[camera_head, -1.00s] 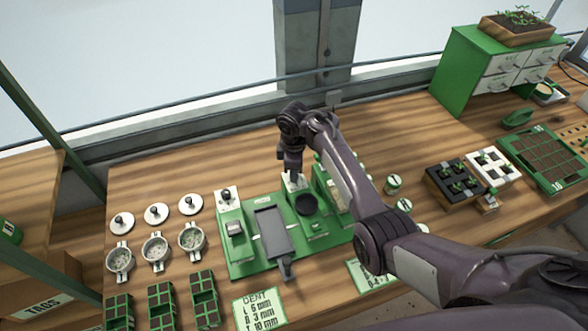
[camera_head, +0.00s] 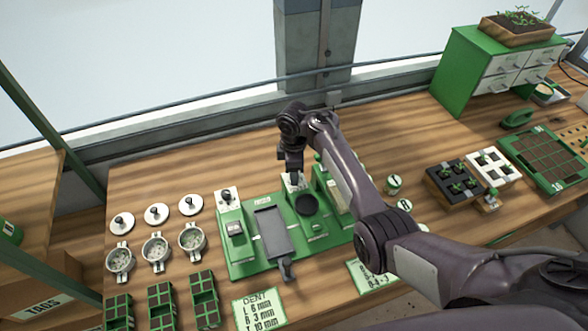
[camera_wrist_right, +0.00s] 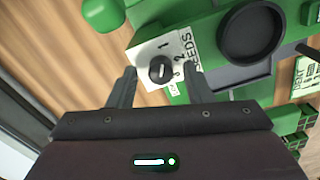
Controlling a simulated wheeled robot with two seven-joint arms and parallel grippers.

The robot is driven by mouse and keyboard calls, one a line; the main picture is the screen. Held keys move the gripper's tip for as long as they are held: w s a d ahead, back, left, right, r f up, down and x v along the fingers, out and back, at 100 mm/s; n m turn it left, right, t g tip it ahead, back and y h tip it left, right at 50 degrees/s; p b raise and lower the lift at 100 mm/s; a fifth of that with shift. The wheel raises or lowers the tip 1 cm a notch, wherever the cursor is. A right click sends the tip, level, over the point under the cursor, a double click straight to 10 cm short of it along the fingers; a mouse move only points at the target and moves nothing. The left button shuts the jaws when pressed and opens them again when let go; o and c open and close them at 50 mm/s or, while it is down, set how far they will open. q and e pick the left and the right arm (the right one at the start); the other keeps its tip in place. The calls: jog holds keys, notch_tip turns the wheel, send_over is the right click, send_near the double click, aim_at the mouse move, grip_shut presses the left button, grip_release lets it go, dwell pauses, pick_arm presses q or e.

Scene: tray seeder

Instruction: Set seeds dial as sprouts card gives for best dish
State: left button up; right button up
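The seeds dial is a dark round knob (camera_wrist_right: 160,69) on a white plate (camera_wrist_right: 150,49) marked SEEDS, with numbers 1, 2 and 3 legible in the right wrist view. I cannot tell which number it points at. My right gripper (camera_wrist_right: 160,77) is open, its two fingers apart on either side of the knob, not visibly closed on it. In the head view the right gripper (camera_head: 292,174) points down over the dial plate (camera_head: 296,184). A card (camera_head: 362,275) lies partly behind my right arm; its text is unclear. Dark (camera_head: 436,184) and white (camera_head: 511,174) dishes hold sprouts. My left gripper is not in view.
The green seeder base (camera_head: 240,272) carries a grey tray slot and a round black cup (camera_head: 307,204). A DENT card (camera_head: 258,308) lies in front. Strainer cups (camera_head: 155,249), white lidded discs (camera_head: 157,214) and green cell trays (camera_head: 161,305) stand left. Bare wood lies behind the seeder.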

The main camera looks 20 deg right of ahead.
jog(key=shift+a+r, duration=0.1)
jog(key=shift+r, duration=0.25)
notch_tip(320, 180, up, 7)
jog(key=shift+r+b, duration=0.1)
jog(key=shift+b, duration=0.5)
